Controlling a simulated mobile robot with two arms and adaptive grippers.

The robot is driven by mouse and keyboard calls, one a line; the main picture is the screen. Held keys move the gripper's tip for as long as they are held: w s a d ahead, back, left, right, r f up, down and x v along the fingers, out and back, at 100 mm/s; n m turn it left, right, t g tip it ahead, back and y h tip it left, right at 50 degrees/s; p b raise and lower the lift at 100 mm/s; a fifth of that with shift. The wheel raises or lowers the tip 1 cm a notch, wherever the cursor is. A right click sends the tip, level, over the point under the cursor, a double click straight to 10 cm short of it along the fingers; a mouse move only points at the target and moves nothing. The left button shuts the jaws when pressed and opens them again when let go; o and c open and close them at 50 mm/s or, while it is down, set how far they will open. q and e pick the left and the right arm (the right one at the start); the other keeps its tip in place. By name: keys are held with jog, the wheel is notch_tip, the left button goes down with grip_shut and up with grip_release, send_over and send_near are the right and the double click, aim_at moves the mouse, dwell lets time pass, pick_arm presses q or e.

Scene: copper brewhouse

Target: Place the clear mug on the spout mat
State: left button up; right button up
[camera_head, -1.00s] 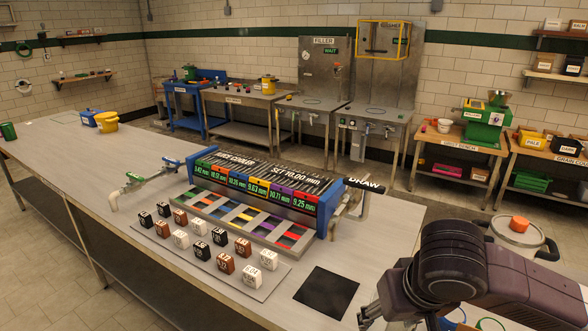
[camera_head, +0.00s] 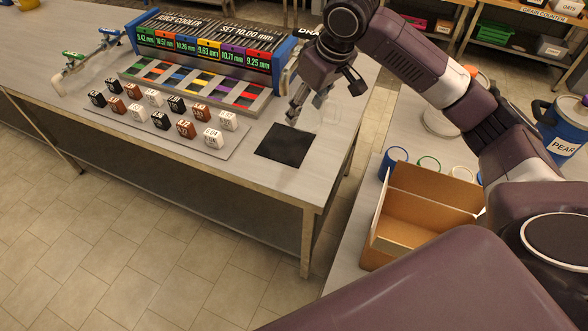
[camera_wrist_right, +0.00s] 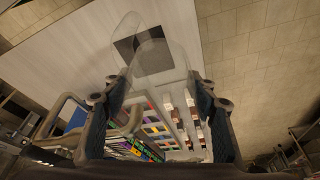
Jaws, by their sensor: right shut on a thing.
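The clear mug (camera_wrist_right: 172,58) is see-through and shows as a faint outline between the fingers in the right wrist view. In the head view I can barely make it out. My right gripper (camera_head: 318,103) is shut on the mug, above the table corner beside the DRAW end of the cooler. The spout mat (camera_head: 285,145) is a flat black square on the metal table, below and slightly left of the gripper. It also shows in the right wrist view (camera_wrist_right: 125,48), partly behind the mug. Nothing is seen standing on the mat. My left gripper is out of view.
The juice cooler (camera_head: 215,50) stands left of the mat. A plate (camera_head: 185,138) with several numbered cubes lies further left. At right, a side table holds an open cardboard box (camera_head: 405,232), several coloured rings and a blue PEAR container (camera_head: 563,130).

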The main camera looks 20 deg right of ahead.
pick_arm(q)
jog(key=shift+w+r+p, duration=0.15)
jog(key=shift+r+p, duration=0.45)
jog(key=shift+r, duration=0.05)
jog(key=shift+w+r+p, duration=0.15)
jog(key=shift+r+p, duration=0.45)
pick_arm(e)
jog(key=shift+f, duration=9.9)
jog(key=shift+f, duration=0.4)
jog(key=o, duration=1.4)
pick_arm(q)
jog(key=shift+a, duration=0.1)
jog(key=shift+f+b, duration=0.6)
jog(key=shift+b, duration=0.05)
pick_arm(e)
jog(key=v, duration=1.2)
jog(key=shift+r, duration=0.45)
